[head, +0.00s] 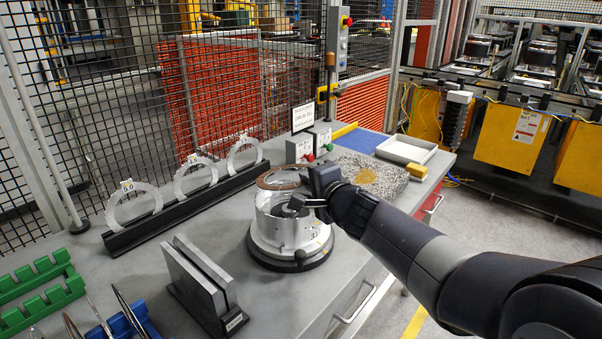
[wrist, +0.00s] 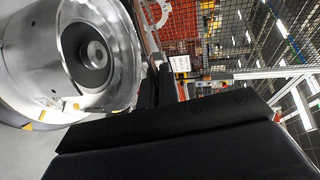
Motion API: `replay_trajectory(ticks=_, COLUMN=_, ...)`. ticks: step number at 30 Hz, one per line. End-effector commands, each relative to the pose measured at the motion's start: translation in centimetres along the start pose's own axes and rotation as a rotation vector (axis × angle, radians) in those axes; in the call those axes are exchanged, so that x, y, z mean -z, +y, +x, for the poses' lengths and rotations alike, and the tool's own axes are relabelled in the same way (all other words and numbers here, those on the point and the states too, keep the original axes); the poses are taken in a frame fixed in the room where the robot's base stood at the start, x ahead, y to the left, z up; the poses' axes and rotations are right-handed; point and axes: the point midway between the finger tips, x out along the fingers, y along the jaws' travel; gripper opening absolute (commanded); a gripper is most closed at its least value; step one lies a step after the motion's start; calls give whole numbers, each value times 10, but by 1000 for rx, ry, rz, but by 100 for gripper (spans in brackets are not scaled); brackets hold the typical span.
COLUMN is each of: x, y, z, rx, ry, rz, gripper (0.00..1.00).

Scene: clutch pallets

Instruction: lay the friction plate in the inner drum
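The inner drum (head: 282,232) is a silver metal cylinder standing upright on a dark round base on the bench. It also fills the left of the wrist view (wrist: 115,85), open mouth showing, with a dark ring and hub inside. The friction plate (head: 268,185) is a thin brown ring at the level of the drum's top or just above it. My gripper (head: 308,183) is at the plate's right edge and appears shut on it. The fingertips are partly hidden in the head view. I cannot tell whether the plate touches the drum.
A black rack (head: 190,205) holds several pale steel rings at the left. Upright grey plates (head: 203,285), a green rack (head: 40,290) and a blue rack (head: 128,322) stand nearer. A granite block (head: 368,176), white tray (head: 405,149) and switch boxes (head: 300,149) are behind.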

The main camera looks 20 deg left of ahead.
Motion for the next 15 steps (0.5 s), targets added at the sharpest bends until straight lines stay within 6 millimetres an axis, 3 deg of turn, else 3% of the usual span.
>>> replay_trajectory(ticks=15, x=-2, y=29, z=6, rx=0, ry=0, rz=1, gripper=0)
